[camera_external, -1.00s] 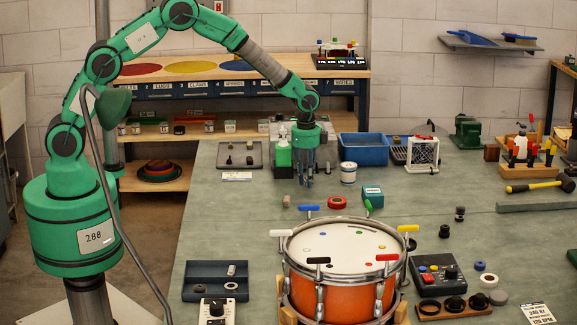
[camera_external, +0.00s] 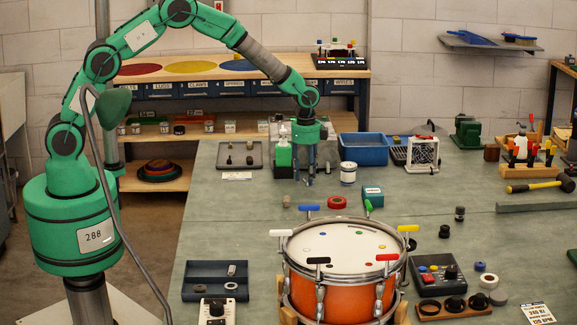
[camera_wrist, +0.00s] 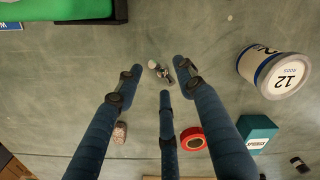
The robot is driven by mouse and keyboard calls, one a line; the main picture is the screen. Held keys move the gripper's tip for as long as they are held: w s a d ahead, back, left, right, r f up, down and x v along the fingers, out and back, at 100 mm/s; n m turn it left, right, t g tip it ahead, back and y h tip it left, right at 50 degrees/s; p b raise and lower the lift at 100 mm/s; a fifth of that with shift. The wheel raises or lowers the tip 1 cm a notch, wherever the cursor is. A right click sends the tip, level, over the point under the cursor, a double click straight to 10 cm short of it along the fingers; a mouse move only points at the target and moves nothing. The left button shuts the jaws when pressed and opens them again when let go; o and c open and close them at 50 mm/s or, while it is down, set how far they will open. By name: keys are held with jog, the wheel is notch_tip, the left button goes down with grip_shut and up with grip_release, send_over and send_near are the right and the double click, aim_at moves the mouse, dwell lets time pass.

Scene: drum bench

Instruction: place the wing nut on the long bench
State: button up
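A small grey metal piece, which looks like the wing nut (camera_wrist: 161,73), lies between my fingertips in the wrist view, seemingly on the bench top. It is too small to make out in the external view. The long bench (camera_external: 240,215) has a grey-green top, which also fills most of the wrist view (camera_wrist: 70,75). My three-fingered gripper (camera_external: 304,180) points straight down, low over the far part of the bench. In the wrist view my gripper (camera_wrist: 158,76) has its fingers spread around the piece, with gaps between them and it.
A white tin (camera_external: 348,174), a teal box (camera_external: 372,195), a red ring (camera_external: 337,202) and a tan piece (camera_external: 287,201) stand near my gripper. The orange drum (camera_external: 338,290) stands in front.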

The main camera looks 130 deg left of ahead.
aim_at(306, 184)
notch_tip(306, 184, up, 11)
jog(key=p, duration=0.2)
jog(key=shift+d+f, duration=0.15)
jog(key=shift+d, duration=0.1)
dwell(1.0)
jog(key=w+d+r+t+y, duration=0.1)
jog(key=w+d+r, duration=0.3)
jog(key=d+r, duration=0.7)
jog(key=w+d+r+t, duration=0.1)
jog(key=w+d+r, duration=0.55)
jog(key=d, duration=0.85)
jog(key=s+d+r, duration=0.2)
jog(key=d+r, duration=0.1)
jog(key=d, duration=0.4)
jog(key=s+d+r+t, duration=0.1)
jog(key=s+d+r, duration=0.15)
jog(key=d, duration=0.35)
jog(key=s+d+r, duration=0.1)
jog(key=d+r, duration=0.3)
jog(key=d, duration=0.3)
jog(key=s+d+t+h, duration=0.1)
jog(key=s+d+t, duration=0.1)
jog(key=s+d, duration=1.6)
jog(key=d, duration=0.3)
jog(key=shift+s+d+r+t+h, duration=0.15)
jog(key=shift+s+t+h, duration=0.1)
jog(key=shift+t+h, duration=0.05)
